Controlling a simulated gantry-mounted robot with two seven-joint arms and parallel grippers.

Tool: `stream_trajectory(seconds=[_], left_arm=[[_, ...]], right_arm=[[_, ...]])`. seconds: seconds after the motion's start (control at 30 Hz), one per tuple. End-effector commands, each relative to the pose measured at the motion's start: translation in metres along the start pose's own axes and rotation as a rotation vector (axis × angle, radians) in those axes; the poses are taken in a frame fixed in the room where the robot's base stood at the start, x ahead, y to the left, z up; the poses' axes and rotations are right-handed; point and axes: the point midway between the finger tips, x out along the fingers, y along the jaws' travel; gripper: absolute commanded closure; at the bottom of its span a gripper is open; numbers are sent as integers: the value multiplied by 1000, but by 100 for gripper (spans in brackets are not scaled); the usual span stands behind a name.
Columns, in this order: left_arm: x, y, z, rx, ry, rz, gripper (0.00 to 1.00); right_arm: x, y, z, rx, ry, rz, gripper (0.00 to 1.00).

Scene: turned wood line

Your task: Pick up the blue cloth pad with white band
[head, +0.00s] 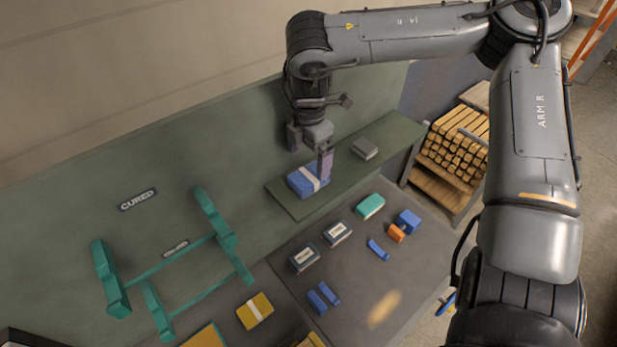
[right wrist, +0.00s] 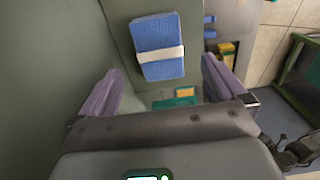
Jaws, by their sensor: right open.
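The blue cloth pad with a white band (head: 302,184) lies on a raised green shelf (head: 390,140) in the head view. It also shows in the right wrist view (right wrist: 158,65), upper middle, with the white band across it. My right gripper (head: 312,160) is over the pad with its fingers pointing down; one purple finger partly covers the pad's right side. In the right wrist view the jaws (right wrist: 162,88) are wide apart and empty, with the pad seen beyond the gap between them. My left gripper is in neither view.
A grey block (head: 365,148) lies on the same shelf, right of the pad. The lower grey surface holds dark labelled boxes (head: 305,258), a teal block (head: 370,205), blue and orange pieces and a yellow pad (head: 255,310). A teal frame (head: 170,262) stands at left.

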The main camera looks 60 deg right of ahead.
Motion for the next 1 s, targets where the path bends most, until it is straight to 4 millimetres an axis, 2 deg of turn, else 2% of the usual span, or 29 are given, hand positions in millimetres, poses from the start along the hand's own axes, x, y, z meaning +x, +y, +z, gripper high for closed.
stream_trajectory(seconds=[0.17,0.5,0.8,1.0], left_arm=[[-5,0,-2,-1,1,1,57],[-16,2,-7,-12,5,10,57],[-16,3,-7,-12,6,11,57],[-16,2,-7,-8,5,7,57]], right_arm=[[11,-1,0,-1,1,-3,2],[50,-1,-1,0,0,-2,2],[54,-1,-1,0,1,1,2],[53,-1,-1,0,0,1,33]])
